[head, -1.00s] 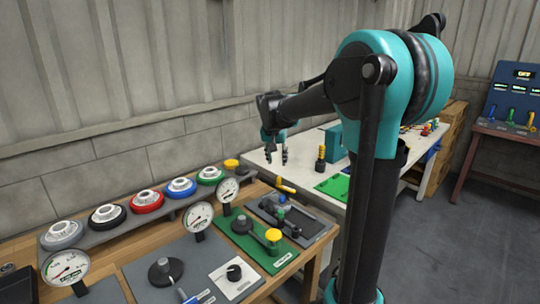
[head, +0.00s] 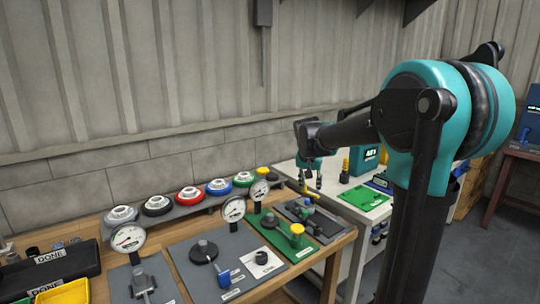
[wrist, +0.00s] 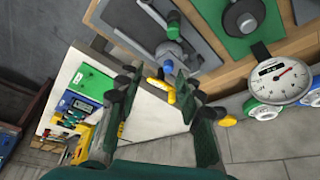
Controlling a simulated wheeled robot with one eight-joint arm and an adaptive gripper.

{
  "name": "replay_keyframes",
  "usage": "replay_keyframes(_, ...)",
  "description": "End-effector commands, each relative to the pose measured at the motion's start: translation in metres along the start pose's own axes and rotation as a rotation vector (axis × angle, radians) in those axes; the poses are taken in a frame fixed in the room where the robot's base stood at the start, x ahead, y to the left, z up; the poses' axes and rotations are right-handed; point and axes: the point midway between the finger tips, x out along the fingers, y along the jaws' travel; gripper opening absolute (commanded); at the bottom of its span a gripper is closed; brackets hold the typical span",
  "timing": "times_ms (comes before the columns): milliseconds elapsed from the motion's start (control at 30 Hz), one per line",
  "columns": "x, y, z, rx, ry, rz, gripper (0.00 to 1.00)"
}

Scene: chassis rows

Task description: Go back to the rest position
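My gripper (head: 311,181) hangs at the end of my teal and black arm, above the gap between the wooden bench and the white table. In the wrist view my gripper (wrist: 160,105) has its two fingers well apart, with nothing held between them. A yellow-handled tool (wrist: 160,89) shows beyond the fingers, on the bench side and apart from them.
The wooden bench (head: 345,240) carries a rack of coloured round knobs, gauges (head: 233,209) and plates with levers. The white table (head: 345,200) holds a green mat (head: 362,198) and a teal box (head: 364,158). The wall stands close behind.

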Motion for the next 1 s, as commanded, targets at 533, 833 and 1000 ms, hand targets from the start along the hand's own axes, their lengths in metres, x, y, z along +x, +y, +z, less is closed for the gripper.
replay_keyframes(533,0.027,0.065,0.107,-0.129,-0.020,-0.049,0.37)
replay_keyframes(833,0.060,0.128,0.249,-0.280,-0.024,-0.114,0.37)
replay_keyframes(1000,0.070,0.144,0.297,-0.333,-0.020,-0.136,0.37)
